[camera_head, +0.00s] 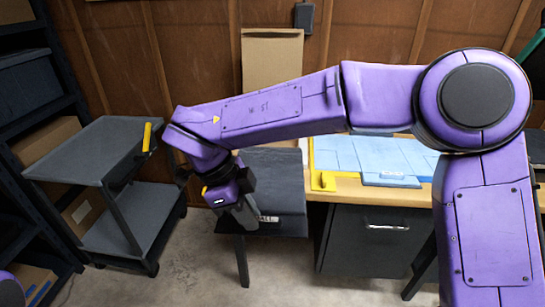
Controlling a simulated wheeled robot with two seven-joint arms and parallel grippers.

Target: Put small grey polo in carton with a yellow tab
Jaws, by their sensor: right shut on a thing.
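My right gripper (240,210) hangs from the purple arm reaching in from the right, and is shut at the left front of a dark grey surface. The thing in its jaws is mostly hidden; I cannot clearly make out the grey polo. The dark grey surface (285,180) looks like a small stand, with a pale label reading "ALL" at its front edge, partly covered by the gripper. A tall brown cardboard piece (271,60) stands behind the arm; its lower part is hidden and no yellow tab shows on it. My left gripper is out of view.
A grey cart (85,150) with a yellow handle (147,137) stands left. Dark shelves (35,105) line the left edge. Bare floor lies in front.

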